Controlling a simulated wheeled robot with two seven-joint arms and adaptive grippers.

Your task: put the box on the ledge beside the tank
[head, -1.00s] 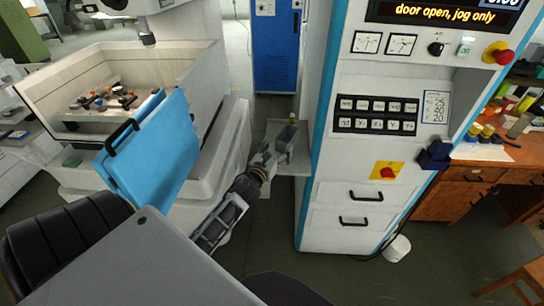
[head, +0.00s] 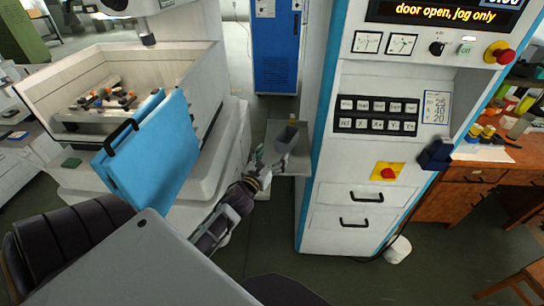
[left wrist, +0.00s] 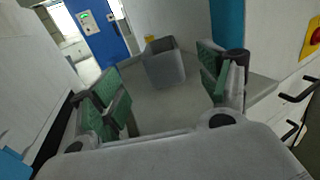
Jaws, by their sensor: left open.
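A small grey box (head: 287,138) stands on a narrow grey shelf (head: 301,165) between the tank (head: 190,60) and the tall control cabinet. In the left wrist view the box (left wrist: 164,68) is upright, beyond my fingertips and between their lines. My left gripper (head: 269,160) is open around empty space at the shelf's near side. Its green-padded fingers (left wrist: 163,95) are apart and do not touch the box. A low ledge (head: 95,180) runs along the tank's front, partly hidden by the blue door. My right gripper is not in view.
The open blue door (head: 155,150) with a black handle juts out left of my arm. The white control cabinet (head: 350,220) stands close on the right. A small green item (head: 70,162) lies on the tank's ledge. A blue cabinet (head: 277,50) is behind.

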